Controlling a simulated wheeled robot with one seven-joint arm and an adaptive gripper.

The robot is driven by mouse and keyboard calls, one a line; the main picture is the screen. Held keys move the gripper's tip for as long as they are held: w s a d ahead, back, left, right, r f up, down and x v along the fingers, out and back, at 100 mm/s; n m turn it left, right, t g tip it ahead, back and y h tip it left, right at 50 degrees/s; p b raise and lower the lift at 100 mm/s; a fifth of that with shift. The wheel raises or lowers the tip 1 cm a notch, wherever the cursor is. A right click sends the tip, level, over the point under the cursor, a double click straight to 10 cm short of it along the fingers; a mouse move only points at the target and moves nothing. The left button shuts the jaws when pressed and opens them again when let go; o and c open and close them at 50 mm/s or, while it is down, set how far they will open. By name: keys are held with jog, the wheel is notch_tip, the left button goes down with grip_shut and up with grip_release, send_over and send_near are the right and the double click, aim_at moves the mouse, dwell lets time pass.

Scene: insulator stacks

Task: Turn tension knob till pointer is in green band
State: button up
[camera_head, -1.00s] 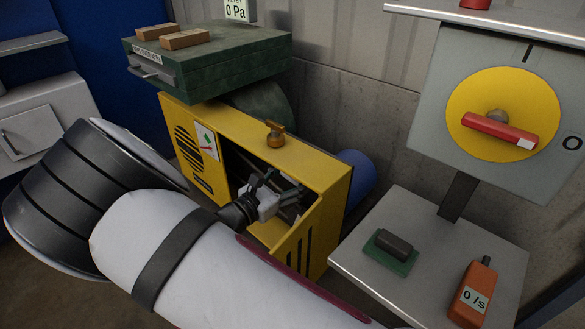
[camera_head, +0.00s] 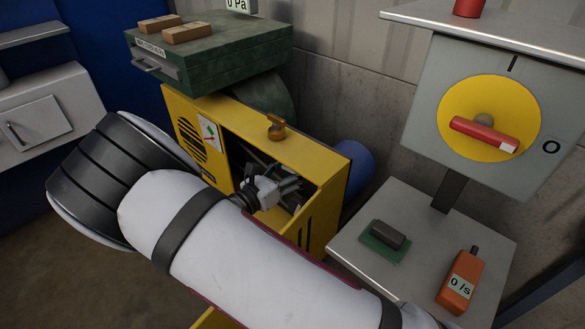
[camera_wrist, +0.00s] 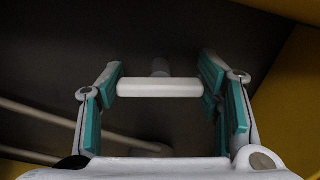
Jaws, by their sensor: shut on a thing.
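My gripper (camera_head: 288,186) reaches inside the open yellow housing (camera_head: 310,160). In the wrist view, its teal-padded fingers (camera_wrist: 160,92) are shut on the two ends of a white T-shaped bar (camera_wrist: 160,88), which looks like the tension knob. The bar lies level across the view, with a short stem behind it. In the head view the bar is hidden by the gripper and the housing's shade. A small white gauge (camera_head: 208,133) with red and green marks is on the housing's front. Its pointer is too small to read against the green band.
A brass-coloured fitting (camera_head: 276,128) stands on the housing's top. A green box (camera_head: 215,60) with wooden blocks is behind it. At right are a metal shelf (camera_head: 350,240), an orange meter (camera_head: 460,282) and a yellow disc (camera_head: 455,105) with a red handle. Housing walls closely surround my gripper.

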jog(key=o, duration=1.2)
jog(key=v, duration=1.2)
